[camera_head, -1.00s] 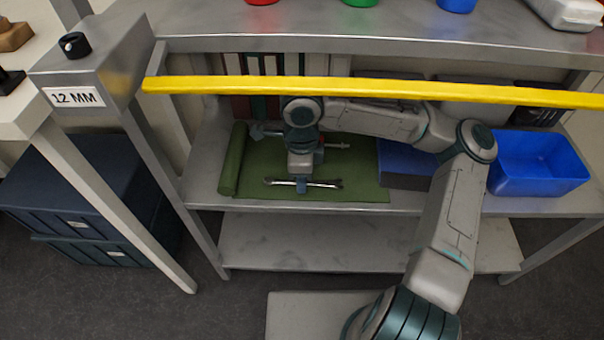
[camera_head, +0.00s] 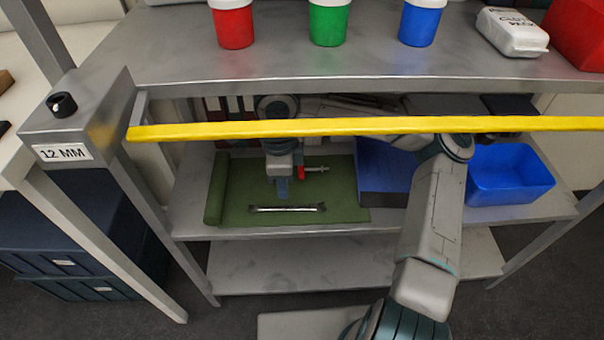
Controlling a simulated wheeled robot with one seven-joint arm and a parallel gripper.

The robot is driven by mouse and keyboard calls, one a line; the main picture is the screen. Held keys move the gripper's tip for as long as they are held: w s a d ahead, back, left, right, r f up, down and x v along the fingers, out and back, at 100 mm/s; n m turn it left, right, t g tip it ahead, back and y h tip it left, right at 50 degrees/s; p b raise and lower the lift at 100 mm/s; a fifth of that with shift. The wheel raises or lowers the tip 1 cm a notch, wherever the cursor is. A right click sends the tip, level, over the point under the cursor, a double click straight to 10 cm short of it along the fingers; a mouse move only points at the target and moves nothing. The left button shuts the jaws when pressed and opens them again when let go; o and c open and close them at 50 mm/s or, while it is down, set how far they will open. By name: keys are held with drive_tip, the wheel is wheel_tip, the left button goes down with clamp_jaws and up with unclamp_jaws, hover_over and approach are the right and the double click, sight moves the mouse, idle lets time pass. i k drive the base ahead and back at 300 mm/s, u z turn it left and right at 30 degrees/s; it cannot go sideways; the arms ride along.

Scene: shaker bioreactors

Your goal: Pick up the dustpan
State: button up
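No dustpan can be made out for sure. On the middle shelf, a green mat (camera_head: 345,203) with a rolled left end lies flat. A silver wrench (camera_head: 287,208) lies on its front part. A tool with a red part and a metal shaft (camera_head: 316,169) lies behind, partly hidden by my gripper. My gripper (camera_head: 283,194) points down over the mat, just behind the wrench and seemingly apart from it. Its fingers are too small to show whether they are open, and I see nothing held.
A flat blue item (camera_head: 385,165) and an open blue bin (camera_head: 508,175) are right of the mat. Red, green and blue tubs (camera_head: 329,22) stand on the top. The lower shelf (camera_head: 340,262) looks bare.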

sight(384, 172)
drive_tip(key=k, duration=1)
